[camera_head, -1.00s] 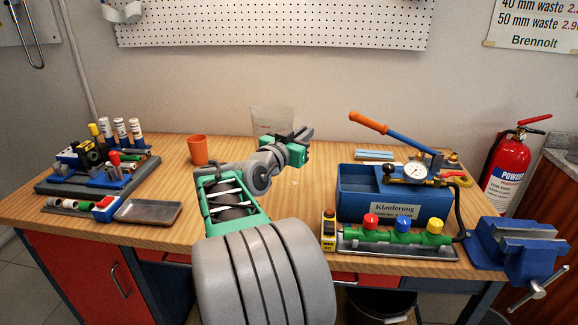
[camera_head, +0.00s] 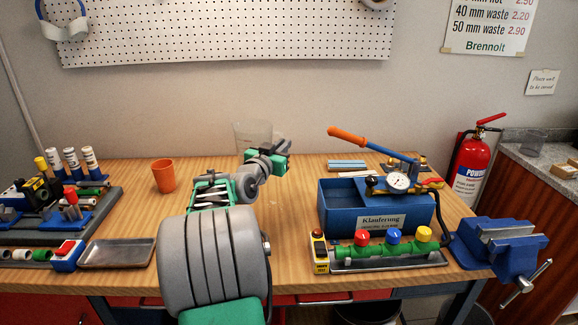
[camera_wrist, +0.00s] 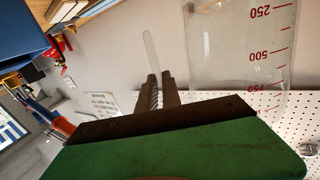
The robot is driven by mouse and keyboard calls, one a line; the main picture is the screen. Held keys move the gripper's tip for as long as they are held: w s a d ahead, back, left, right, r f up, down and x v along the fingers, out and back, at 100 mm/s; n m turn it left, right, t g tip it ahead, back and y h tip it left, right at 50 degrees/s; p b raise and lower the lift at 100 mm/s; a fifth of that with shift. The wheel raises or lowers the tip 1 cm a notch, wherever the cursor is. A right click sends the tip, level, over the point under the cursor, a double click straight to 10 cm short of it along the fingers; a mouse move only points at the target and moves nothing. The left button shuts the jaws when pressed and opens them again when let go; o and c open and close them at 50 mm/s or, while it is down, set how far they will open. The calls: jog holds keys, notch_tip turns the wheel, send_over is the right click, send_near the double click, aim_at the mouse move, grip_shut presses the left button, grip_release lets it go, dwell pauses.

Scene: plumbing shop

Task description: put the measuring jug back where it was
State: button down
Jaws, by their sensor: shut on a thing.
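The measuring jug (camera_head: 252,133) is clear and see-through. In the head view it shows behind my gripper, against the wall at the back of the bench; its lower part is hidden by my arm. My gripper (camera_head: 278,152) is shut on the jug. In the wrist view the jug's wall (camera_wrist: 240,45) with red marks 250, 500 and 750 stands beside the dark fingers (camera_wrist: 161,90). A thin pale strip, perhaps its handle, shows at the fingertips. I cannot tell whether its base touches the bench.
An orange cup (camera_head: 164,176) stands left of my arm. A blue pump box (camera_head: 375,207) with an orange-handled lever is on the right, a vice (camera_head: 500,245) beyond it. A metal tray (camera_head: 118,253) lies left.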

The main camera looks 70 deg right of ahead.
jog(key=s+d+f, duration=0.1)
jog(key=d+f, duration=0.4)
jog(key=f, duration=0.4)
jog(key=shift+f, duration=0.15)
jog(key=c, duration=1.5)
grip_release()
jog(key=shift+c, duration=0.2)
jog(key=a+b, duration=0.1)
jog(key=a, duration=1.1)
jog(key=shift+s, duration=0.15)
